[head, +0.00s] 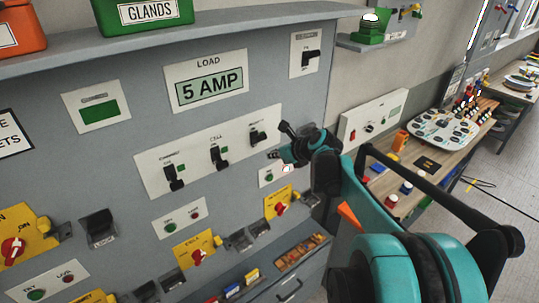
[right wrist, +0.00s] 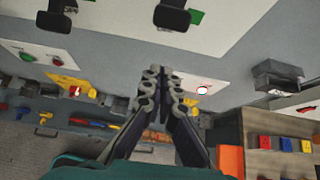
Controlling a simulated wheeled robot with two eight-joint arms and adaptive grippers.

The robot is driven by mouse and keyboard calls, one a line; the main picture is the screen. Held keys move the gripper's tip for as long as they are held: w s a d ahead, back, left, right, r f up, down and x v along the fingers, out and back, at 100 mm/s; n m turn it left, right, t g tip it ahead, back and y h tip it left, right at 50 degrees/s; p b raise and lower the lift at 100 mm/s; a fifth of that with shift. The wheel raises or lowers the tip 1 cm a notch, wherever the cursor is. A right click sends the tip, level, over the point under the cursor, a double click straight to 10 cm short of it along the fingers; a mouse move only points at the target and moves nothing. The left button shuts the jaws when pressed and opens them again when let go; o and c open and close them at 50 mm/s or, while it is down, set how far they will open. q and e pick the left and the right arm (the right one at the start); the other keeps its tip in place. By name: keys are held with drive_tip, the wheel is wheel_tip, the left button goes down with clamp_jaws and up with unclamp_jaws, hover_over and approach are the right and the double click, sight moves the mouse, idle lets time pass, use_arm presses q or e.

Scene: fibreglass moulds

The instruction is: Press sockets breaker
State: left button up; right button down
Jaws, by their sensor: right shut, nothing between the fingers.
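A white plate (head: 208,154) on the grey panel carries three black breaker switches: a left one (head: 174,178), a middle one (head: 219,158) and a right one (head: 258,136). Their small labels are too blurred to read surely, so I cannot tell which is the sockets breaker. My right gripper (head: 281,142) is right of the right switch, in front of the panel. In the right wrist view its fingers (right wrist: 161,78) are shut and empty, with two black switches (right wrist: 55,16) (right wrist: 173,14) above them. Contact is not visible. My left gripper is out of view.
Above the plate are a "5 AMP" load sign (head: 210,90) and another black switch (head: 311,58). Below are button plates (head: 180,218), yellow plates with red knobs (head: 197,249) and grey sockets (head: 247,236). A workbench (head: 414,170) with several parts stands at the right.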

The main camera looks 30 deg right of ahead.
drive_tip(key=s+r, duration=0.5)
drive_tip(key=r, duration=0.1)
drive_tip(key=shift+s+d+r, duration=0.15)
drive_tip(key=shift+d+r, duration=0.1)
drive_tip(key=shift+r, duration=0.05)
